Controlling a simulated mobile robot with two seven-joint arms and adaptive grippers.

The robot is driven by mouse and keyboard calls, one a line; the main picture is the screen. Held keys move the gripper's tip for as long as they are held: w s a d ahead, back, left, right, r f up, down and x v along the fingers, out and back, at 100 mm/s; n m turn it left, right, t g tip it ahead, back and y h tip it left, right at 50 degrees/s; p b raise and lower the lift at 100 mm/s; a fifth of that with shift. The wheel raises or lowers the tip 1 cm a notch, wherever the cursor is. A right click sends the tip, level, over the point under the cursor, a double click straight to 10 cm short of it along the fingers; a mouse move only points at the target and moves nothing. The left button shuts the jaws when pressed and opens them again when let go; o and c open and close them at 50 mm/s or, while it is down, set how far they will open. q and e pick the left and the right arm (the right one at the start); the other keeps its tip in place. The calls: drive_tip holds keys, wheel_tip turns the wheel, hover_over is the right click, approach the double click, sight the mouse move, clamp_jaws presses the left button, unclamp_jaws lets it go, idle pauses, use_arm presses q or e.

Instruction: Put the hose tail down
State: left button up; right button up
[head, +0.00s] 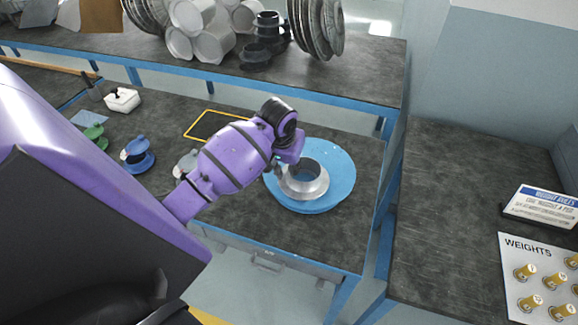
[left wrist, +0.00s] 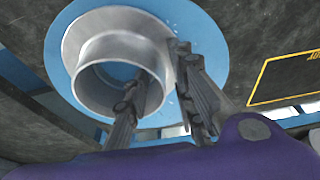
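The hose tail, a grey metal tube with a wide flange (head: 306,184), stands upright on a round blue disc (head: 336,160), tube end up. In the left wrist view the hose tail (left wrist: 82,75) shows its open bore, with the blue disc (left wrist: 215,45) around the flange. My left gripper (head: 278,168) is at its left side. In the wrist view its fingers (left wrist: 160,75) straddle the tube wall, one over the bore and one outside, with a gap between them. Contact with the wall is hard to make out. My right gripper is not in view.
A yellow-outlined rectangle (head: 211,124) lies behind my left arm. Blue (head: 138,155) and green (head: 96,135) fittings and a white box (head: 122,100) stand at left. A rear shelf (head: 345,66) holds plates and white cylinders. A weights board (head: 545,275) lies on the right bench.

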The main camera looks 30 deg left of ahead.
use_arm(q)
drive_tip(key=v, duration=1.2)
drive_tip(key=s+d+f+m, duration=0.2)
drive_tip(key=s+d+f, duration=0.3)
drive_tip(key=s+f, duration=0.7)
drive_tip(key=s+d+f, duration=0.1)
drive_tip(key=s+d, duration=0.1)
drive_tip(key=s, duration=0.8)
drive_tip(key=s+d+f, duration=0.1)
drive_tip(key=s+d, duration=0.1)
drive_tip(key=s, duration=0.8)
drive_tip(key=w+d+f+t, duration=0.2)
drive_tip(key=w+f+t, duration=0.1)
drive_tip(key=f, duration=0.3)
drive_tip(key=w+d+f+t+h, duration=0.1)
drive_tip(key=w+d+f+t, duration=0.1)
drive_tip(key=w+f, duration=0.3)
drive_tip(key=shift+d+f+m+t, duration=0.4)
drive_tip(key=shift+f+t, duration=0.1)
drive_tip(key=shift+f, duration=0.5)
